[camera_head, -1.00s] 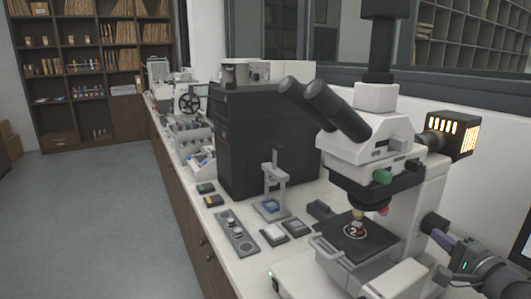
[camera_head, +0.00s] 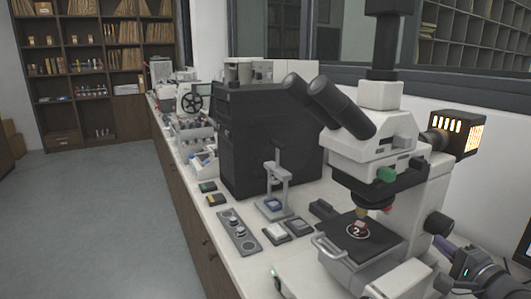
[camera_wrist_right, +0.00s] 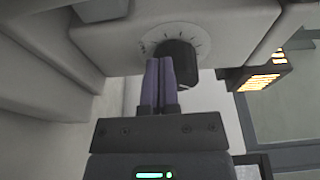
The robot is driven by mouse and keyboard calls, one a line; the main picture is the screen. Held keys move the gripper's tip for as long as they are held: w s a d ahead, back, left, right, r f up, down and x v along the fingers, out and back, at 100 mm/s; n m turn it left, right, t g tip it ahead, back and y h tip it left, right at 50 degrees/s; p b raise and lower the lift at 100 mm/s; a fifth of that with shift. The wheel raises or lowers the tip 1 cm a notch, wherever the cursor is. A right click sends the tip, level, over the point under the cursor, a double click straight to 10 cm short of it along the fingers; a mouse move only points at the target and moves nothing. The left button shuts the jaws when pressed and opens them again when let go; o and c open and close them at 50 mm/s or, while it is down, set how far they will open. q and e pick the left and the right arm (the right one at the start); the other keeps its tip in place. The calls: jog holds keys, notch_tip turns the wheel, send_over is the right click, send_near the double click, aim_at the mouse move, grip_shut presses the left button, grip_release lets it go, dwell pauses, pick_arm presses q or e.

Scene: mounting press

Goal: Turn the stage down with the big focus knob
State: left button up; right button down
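The microscope (camera_head: 385,150) stands at the right of the counter. Its black stage (camera_head: 350,250) carries a round sample marked 2 (camera_head: 357,231), just under the objective. The big focus knob (camera_head: 438,223) is black and sits on the right side of the stand. The right wrist view shows the knob (camera_wrist_right: 182,58) in front of a pale marked dial. My right gripper (camera_head: 446,246) is below and right of the knob. Its purple fingers (camera_wrist_right: 158,72) are together with nothing seen between them; they overlap the knob's left part in view. Contact cannot be told. My left gripper is not in view.
A lamp housing (camera_head: 455,135) juts out behind the microscope. A black cabinet (camera_head: 250,140) and a small press stand (camera_head: 275,190) are to the left. A dark screen edge (camera_head: 522,240) is at the far right. The floor at left is clear.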

jog(key=d+p+v, duration=0.1)
jog(key=p+v, duration=0.3)
jog(key=v, duration=0.2)
dwell(0.4)
jog(key=shift+w+f, duration=0.15)
jog(key=shift+f, duration=0.05)
